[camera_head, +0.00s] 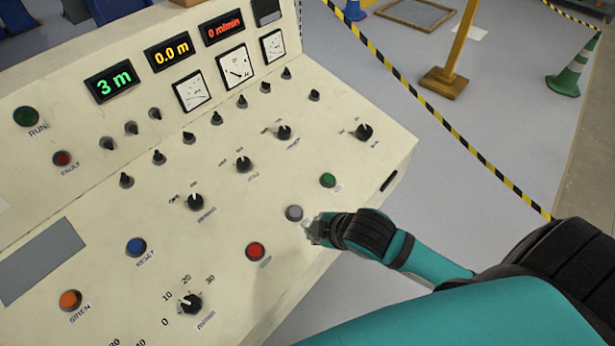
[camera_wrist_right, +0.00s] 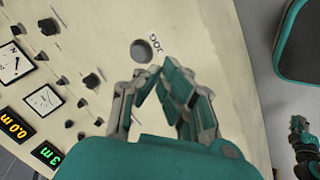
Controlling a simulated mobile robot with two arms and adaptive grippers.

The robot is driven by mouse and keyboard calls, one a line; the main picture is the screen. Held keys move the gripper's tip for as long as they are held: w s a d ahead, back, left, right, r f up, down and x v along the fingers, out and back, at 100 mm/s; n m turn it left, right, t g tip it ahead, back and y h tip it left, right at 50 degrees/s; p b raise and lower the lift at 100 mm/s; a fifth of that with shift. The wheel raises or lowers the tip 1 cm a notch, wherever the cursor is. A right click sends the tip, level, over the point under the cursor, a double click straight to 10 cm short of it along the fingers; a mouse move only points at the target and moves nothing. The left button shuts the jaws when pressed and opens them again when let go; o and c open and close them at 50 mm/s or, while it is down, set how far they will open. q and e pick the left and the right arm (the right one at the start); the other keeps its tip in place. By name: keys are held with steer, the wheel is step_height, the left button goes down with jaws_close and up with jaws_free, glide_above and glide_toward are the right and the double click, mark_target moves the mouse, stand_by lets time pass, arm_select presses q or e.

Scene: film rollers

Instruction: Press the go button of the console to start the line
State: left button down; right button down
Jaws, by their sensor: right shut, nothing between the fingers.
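The console (camera_head: 115,210) is a cream sloped panel with knobs and buttons. The green button (camera_head: 328,180) near its right edge has a small label that seems to read GO. My right gripper (camera_head: 310,229) is shut and empty, just by the grey button (camera_head: 294,213), below and left of the green one. In the wrist view the right gripper's fingertips (camera_wrist_right: 158,72) are close to the grey button (camera_wrist_right: 141,50), labelled JOG; contact cannot be told. What seems to be my left gripper (camera_wrist_right: 298,124) shows small at the wrist view's right; its jaws are unclear.
A red button (camera_head: 255,250) lies left of the grey one. Several black knobs, such as one at the right (camera_head: 364,132), stand up from the panel. The displays read 3 m (camera_head: 108,82), 0.0 m and 0 m/min. A striped barrier tape (camera_head: 440,118) runs beyond the console.

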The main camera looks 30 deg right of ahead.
steer(key=w+d+r+n+t, duration=0.1)
steer(key=w+d+r+n, duration=0.2)
steer(key=w+d+n, duration=0.3)
steer(key=w+d+r+n+t, duration=0.1)
steer(key=w+d+r+n, duration=0.2)
steer(key=w+d+n, duration=0.3)
steer(key=shift+w+d+r+n+t+h, duration=0.15)
steer(key=shift+w+d+n+t+h, duration=0.2)
steer(key=shift+d+n, duration=0.6)
steer(key=b, duration=0.7)
glide_above(334, 179)
steer(key=f, duration=0.6)
steer(key=shift+s+d+f, duration=0.2)
steer(key=shift+f, duration=0.15)
steer(key=shift+w+a+f, duration=0.1)
steer(key=shift+w+f, duration=0.15)
steer(key=shift+f, duration=0.7)
